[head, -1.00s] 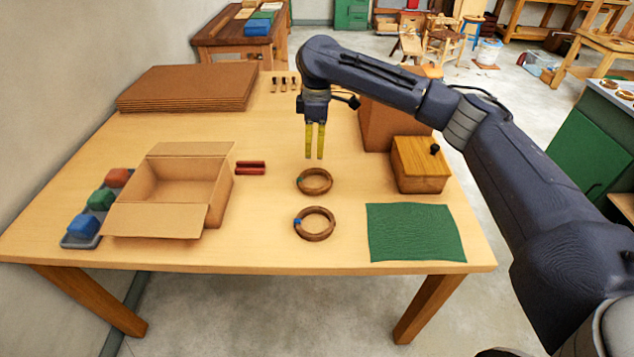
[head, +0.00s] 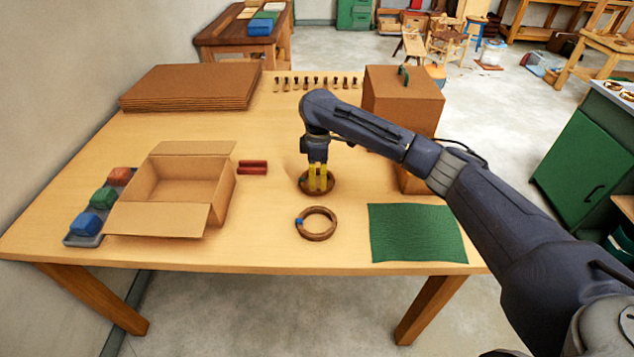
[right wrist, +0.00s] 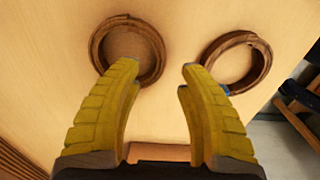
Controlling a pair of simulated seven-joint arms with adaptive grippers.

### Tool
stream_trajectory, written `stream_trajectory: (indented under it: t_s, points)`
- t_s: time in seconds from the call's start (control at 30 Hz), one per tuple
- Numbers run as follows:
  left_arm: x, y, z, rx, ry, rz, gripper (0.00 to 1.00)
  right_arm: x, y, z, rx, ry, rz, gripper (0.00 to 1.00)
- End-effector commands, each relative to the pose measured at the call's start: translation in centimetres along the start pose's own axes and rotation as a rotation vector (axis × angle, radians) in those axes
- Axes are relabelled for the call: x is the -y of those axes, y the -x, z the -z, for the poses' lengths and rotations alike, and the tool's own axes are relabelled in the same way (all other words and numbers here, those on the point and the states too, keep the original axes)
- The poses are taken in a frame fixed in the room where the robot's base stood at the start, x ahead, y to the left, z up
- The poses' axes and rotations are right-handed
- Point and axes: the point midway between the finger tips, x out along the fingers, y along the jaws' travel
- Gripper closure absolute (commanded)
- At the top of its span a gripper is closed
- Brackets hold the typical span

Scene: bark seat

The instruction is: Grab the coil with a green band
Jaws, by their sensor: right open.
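Two brown ring-shaped coils lie flat on the table. The farther coil (head: 333,183), which showed a green band earlier, is partly covered by my right gripper (head: 318,188) in the head view. In the right wrist view this coil (right wrist: 156,45) lies at upper left, and its band is not visible. My right gripper (right wrist: 160,68) is open, with empty space between its yellow fingers; its left fingertip overlaps the coil's near rim in the picture. I cannot tell whether it touches. The nearer coil (head: 317,237) has a blue band and also shows in the right wrist view (right wrist: 264,62).
An open cardboard box (head: 180,180) and a tray (head: 80,241) of coloured blocks stand left. Red pieces (head: 252,167) lie near the box. A green mat (head: 417,233) lies right. A tall brown box (head: 403,98) stands behind my arm. Bare table surrounds the coils.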

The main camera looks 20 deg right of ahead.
Motion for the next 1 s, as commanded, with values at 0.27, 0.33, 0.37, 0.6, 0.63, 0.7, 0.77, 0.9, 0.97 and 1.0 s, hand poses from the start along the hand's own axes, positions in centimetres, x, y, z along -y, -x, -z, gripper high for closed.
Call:
stream_trajectory:
  t_s: [0.27, 0.33, 0.37, 0.6, 0.63, 0.7, 0.77, 0.9, 0.97, 1.0]
  points:
    - [0.0, 0.0, 0.0, 0.0, 0.0, 0.0, 0.56, 0.1, -1.7, 0.2, 0.0, 0.0, 0.003, 0.6]
    - [0.0, 0.0, 0.0, 0.0, 0.0, 0.0, 0.56, 0.2, -2.6, 0.3, -0.001, 0.0, 0.004, 0.6]
    - [0.0, 0.0, 0.0, 0.0, 0.0, 0.0, 0.56, 0.2, -3.0, 0.3, 0.0, 0.0, 0.003, 0.6]
    - [0.0, 0.0, 0.0, 0.0, 0.0, 0.0, 0.56, 0.1, -5.2, 0.3, 0.0, 0.0, 0.001, 0.6]
    - [0.0, 0.0, 0.0, 0.0, 0.0, 0.0, 0.56, 0.1, -5.3, 0.3, 0.0, 0.0, 0.001, 0.6]
    - [0.0, 0.0, 0.0, 0.0, 0.0, 0.0, 0.56, 0.1, -5.5, 0.2, 0.0, -0.001, 0.0, 0.6]
    - [0.0, 0.0, 0.0, 0.0, 0.0, 0.0, 0.56, 0.1, -5.5, 0.2, 0.0, -0.001, 0.0, 0.6]
    - [0.0, 0.0, 0.0, 0.0, 0.0, 0.0, 0.56, 0.1, -5.5, 0.2, 0.0, 0.0, 0.0, 0.6]
    - [0.0, 0.0, 0.0, 0.0, 0.0, 0.0, 0.56, 0.1, -5.5, 0.2, 0.0, 0.0, 0.0, 0.6]
    - [0.0, 0.0, 0.0, 0.0, 0.0, 0.0, 0.56, 0.1, -5.5, 0.2, 0.0, 0.0, 0.0, 0.65]
